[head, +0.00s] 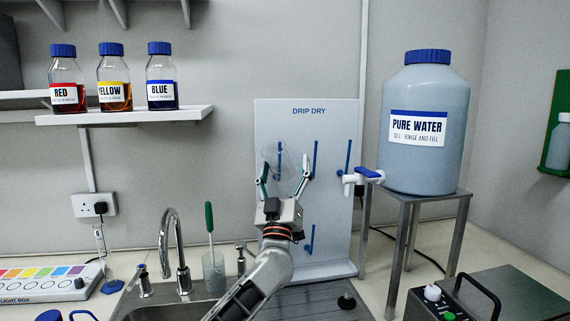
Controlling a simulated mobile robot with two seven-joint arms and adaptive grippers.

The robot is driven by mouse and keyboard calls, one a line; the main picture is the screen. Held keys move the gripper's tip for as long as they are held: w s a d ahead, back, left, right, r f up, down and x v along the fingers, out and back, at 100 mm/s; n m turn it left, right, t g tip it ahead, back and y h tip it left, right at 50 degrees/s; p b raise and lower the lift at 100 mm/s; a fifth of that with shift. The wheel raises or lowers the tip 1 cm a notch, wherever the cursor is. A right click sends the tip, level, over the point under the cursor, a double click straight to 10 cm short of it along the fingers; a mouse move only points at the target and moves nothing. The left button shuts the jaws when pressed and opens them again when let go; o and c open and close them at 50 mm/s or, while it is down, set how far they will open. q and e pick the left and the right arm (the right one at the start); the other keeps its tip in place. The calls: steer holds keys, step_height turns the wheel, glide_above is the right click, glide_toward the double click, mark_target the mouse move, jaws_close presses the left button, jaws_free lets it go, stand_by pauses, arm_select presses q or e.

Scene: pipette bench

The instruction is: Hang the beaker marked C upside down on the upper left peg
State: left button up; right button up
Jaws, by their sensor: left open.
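The white drip-dry board (334,120) stands behind the sink with blue pegs on it. The upper left peg (280,158) shows between the fingers of my left gripper (284,172). A faint clear glass outline, which looks like a beaker (290,157), is at that peg, tilted, between the spread fingers. Its mark cannot be read, and whether it rests on the peg is unclear. My left gripper is open in front of the board. My right gripper is not in view.
Other pegs (314,158) are bare. A large pure water bottle (426,160) with a white tap (362,179) stands on a metal stand to the right. The sink faucet (174,245) and a green-handled brush (210,222) are at left. Three labelled bottles sit on a shelf (130,116).

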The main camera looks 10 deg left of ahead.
arm_select(q)
steer(key=shift+s+p, duration=0.7)
steer(key=shift+p, duration=0.05)
steer(key=shift+s+d+p, duration=0.15)
steer(key=shift+s+p, duration=1.1)
steer(key=shift+s, duration=0.3)
steer(key=shift+s+d, duration=0.15)
steer(key=shift+s, duration=1.2)
steer(key=shift+s+d, duration=0.1)
steer(key=shift+s, duration=1.2)
steer(key=shift+o, duration=0.4)
steer(key=o, duration=0.5)
